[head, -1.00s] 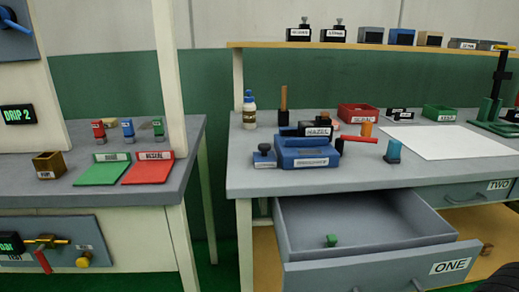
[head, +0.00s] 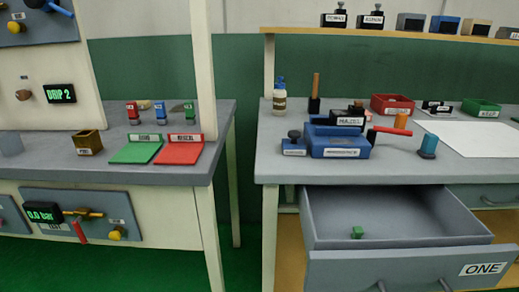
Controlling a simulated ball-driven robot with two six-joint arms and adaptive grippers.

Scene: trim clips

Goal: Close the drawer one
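Drawer one (head: 400,269) is a grey drawer with a white label reading "ONE" on its front. It is pulled well out from under the right-hand workbench. A small green piece (head: 357,232) lies inside on the drawer floor. Two dark handle posts show at the lower edge of the drawer front, cut off by the picture edge. Neither of my grippers is in view.
The right bench top (head: 360,175) carries a blue tray, a red bin (head: 392,103), a green bin (head: 480,106) and white paper (head: 470,140). A left bench (head: 100,170) stands across a gap with green floor (head: 240,268). A shelf runs behind.

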